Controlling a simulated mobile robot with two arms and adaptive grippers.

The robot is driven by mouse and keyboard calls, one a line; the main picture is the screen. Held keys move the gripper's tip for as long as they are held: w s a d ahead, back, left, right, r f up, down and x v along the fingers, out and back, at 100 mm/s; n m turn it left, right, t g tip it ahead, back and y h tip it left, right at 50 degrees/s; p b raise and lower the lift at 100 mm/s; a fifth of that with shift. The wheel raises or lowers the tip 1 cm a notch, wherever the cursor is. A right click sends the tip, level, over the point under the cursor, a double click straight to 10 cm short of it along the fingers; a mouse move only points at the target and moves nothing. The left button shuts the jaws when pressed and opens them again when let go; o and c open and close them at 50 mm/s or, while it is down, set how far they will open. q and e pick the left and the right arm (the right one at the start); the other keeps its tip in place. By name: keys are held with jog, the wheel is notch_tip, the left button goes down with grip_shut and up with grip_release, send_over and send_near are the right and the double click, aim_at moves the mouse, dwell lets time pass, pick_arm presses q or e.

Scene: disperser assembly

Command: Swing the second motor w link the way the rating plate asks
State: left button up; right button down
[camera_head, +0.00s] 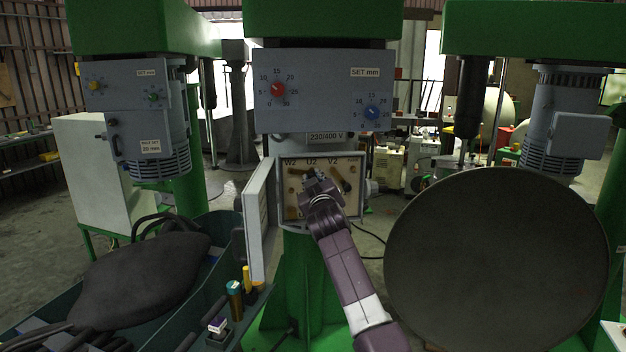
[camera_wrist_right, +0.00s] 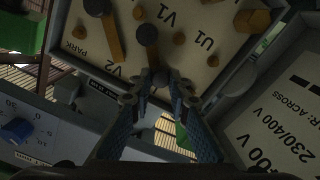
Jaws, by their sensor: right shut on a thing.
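The open terminal box (camera_head: 350,208) of the middle motor shows a cream board marked W2, U2 and V2 along its top. My right gripper (camera_head: 322,186) reaches into it from below and hides the middle of the board. In the right wrist view, the gripper (camera_wrist_right: 157,82) is shut on a brass link (camera_wrist_right: 152,58) with a dark round pivot. A second brass link (camera_wrist_right: 115,42) lies beside it, clear of the fingers. The letter of the held link cannot be read. The rating plate (camera_wrist_right: 285,125) reads 230/400 V and mentions STAR: ACROSS. My left gripper is out of view.
The box's open door (camera_head: 258,220) stands out at the left of my right gripper. A large dark disc (camera_head: 495,265) stands at right. A tray (camera_head: 215,228) with tools and a dark bag is at left.

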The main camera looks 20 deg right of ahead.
jog(key=shift+d+r+n, duration=0.15)
jog(key=shift+r+n, duration=0.3)
jog(key=shift+n, duration=0.05)
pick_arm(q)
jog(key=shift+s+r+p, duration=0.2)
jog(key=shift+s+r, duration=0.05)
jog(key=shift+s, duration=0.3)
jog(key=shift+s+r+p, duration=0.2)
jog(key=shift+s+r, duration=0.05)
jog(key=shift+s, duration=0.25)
pick_arm(e)
jog(key=shift+r+n, duration=0.15)
jog(key=shift+n, duration=0.25)
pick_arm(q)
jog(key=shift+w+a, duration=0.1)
pick_arm(e)
jog(key=c, duration=2.2)
grip_release()
jog(key=o, duration=0.4)
jog(key=shift+w+d, duration=0.1)
jog(key=shift+w, duration=0.15)
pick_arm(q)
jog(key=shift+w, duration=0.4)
pick_arm(e)
jog(key=shift+f, duration=0.25)
